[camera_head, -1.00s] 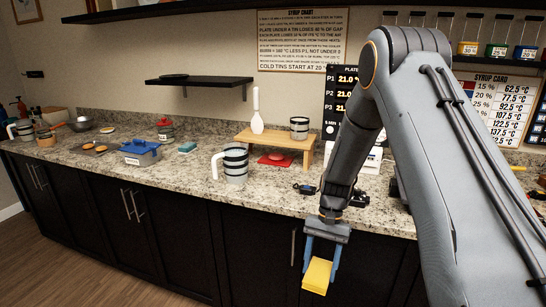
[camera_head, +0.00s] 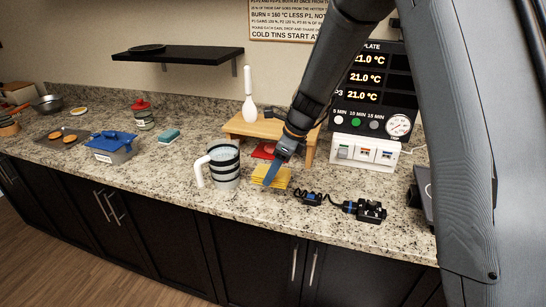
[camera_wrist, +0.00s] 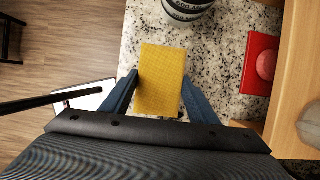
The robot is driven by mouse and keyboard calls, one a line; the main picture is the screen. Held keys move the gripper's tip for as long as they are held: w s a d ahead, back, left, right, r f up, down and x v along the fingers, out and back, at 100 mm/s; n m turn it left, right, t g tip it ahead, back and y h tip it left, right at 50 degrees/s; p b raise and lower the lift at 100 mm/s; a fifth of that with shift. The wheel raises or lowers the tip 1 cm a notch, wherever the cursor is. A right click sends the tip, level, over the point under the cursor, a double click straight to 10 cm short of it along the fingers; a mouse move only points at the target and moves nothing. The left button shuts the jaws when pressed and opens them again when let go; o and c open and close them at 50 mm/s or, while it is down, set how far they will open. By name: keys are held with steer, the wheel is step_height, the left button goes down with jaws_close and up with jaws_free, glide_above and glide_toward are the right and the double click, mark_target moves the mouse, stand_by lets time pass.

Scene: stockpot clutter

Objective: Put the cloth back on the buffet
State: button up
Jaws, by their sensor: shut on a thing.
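The yellow folded cloth (camera_head: 271,177) is at the granite counter, just right of the striped mug and in front of the small wooden stand. My gripper (camera_head: 279,172) is shut on the cloth from above. In the wrist view the cloth (camera_wrist: 161,78) lies between the two blue fingers (camera_wrist: 160,92), over the counter top. The buffet's granite top (camera_head: 255,205) spreads around it. I cannot tell whether the cloth's underside touches the granite.
The striped mug (camera_head: 223,166) stands close to the left. The wooden stand (camera_head: 247,127) and a red pad (camera_head: 263,151) are behind. A black cabled device (camera_head: 367,211) lies to the right. A blue container (camera_head: 113,147) and a teal sponge (camera_head: 169,135) are further left.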

mark_target(284, 174)
steer(key=shift+w+f, duration=0.1)
steer(key=shift+w, duration=0.1)
step_height(284, 174, down, 6)
steer(key=b, duration=0.7)
steer(key=shift+f, duration=0.25)
steer(key=shift+f, duration=0.6)
steer(key=o, duration=1.1)
steer(key=shift+r, duration=0.1)
